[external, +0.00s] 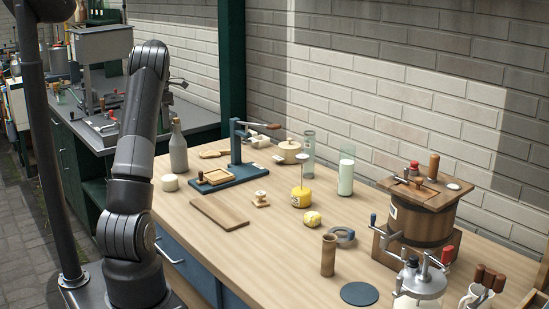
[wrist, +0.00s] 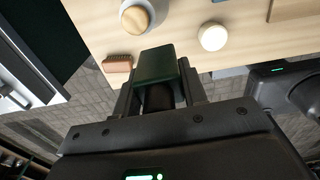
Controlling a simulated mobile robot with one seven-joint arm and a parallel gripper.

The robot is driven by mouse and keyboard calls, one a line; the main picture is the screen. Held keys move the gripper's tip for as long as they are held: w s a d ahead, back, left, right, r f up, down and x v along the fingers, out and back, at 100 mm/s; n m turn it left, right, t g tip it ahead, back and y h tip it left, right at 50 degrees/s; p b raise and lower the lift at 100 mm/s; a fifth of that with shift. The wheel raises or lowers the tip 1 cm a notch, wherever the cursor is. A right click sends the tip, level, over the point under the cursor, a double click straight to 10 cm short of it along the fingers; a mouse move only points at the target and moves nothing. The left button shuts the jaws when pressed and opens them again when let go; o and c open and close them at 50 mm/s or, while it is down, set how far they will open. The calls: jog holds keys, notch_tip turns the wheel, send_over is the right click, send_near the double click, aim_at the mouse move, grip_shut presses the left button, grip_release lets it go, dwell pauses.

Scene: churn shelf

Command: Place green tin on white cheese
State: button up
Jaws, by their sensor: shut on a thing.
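My gripper (wrist: 158,92) is shut on the green tin (wrist: 155,62), a dark green block with its top face showing in the wrist view. The white cheese (wrist: 213,36) is a small pale round on the table, up and to the right of the tin in the wrist view and apart from it. In the external view the white cheese (external: 170,183) sits near the table's left end, in front of the grey bottle. There, my arm hides the tin and most of my gripper.
The grey corked bottle (external: 178,147) stands close to the cheese; it also shows in the wrist view (wrist: 137,17). A brown block (wrist: 117,64) lies near the table edge. A blue press (external: 236,170) and a brown board (external: 219,213) are to the cheese's right.

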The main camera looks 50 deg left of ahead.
jog(key=s+d+f, duration=0.1)
jog(key=d, duration=2.1)
send_over(169, 177)
notch_tip(169, 177, down, 7)
jog(key=shift+f, duration=1.95)
jog(key=shift+f, duration=0.15)
jog(key=o, duration=1)
jog(key=shift+o, duration=0.2)
notch_tip(169, 177, up, 12)
